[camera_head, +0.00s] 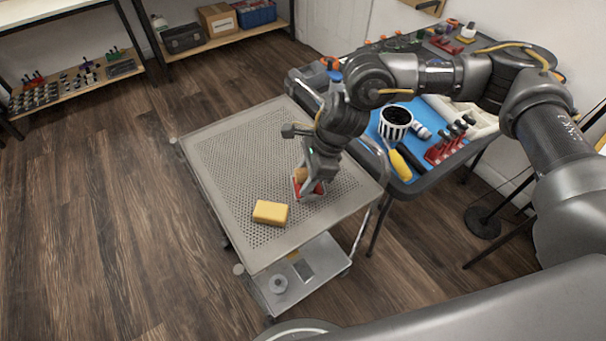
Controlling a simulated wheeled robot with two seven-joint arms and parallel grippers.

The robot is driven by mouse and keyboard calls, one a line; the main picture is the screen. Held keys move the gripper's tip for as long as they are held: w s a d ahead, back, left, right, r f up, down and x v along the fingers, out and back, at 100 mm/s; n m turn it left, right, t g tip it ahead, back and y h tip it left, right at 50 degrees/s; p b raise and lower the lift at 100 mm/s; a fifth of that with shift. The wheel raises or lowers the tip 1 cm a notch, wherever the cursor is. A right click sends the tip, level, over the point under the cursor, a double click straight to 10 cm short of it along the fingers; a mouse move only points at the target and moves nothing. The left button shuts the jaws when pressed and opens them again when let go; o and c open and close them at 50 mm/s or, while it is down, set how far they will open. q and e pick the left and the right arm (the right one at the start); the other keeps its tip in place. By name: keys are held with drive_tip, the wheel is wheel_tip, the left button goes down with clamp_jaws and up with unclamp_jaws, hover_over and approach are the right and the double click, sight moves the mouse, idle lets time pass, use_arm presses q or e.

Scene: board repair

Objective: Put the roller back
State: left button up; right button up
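My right gripper (314,187) points down over the perforated top of a metal cart (225,165). A small red, white and brown thing (299,175) shows at its fingertips, partly hidden by the gripper. I cannot tell whether the fingers are closed on it or whether it is the roller. On the blue mat (372,128) of the table to the right lies a tool with a yellow handle (399,165) and a black part beside it; I cannot make out whether this is a roller. My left gripper is not in view.
A yellow sponge-like block (270,212) lies on the cart left of my gripper. A striped cup (395,122) and red clamp-like tools (445,150) stand on the table. The cart's left part is clear. Shelves (75,85) stand at the back left.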

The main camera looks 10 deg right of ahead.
drive_tip(key=shift+o, duration=1.1)
drive_tip(key=shift+f, duration=0.1)
drive_tip(key=shift+d+r, duration=0.1)
drive_tip(key=shift+r, duration=0.4)
drive_tip(key=v, duration=1)
drive_tip(key=shift+b, duration=0.3)
drive_tip(key=shift+d, duration=0.1)
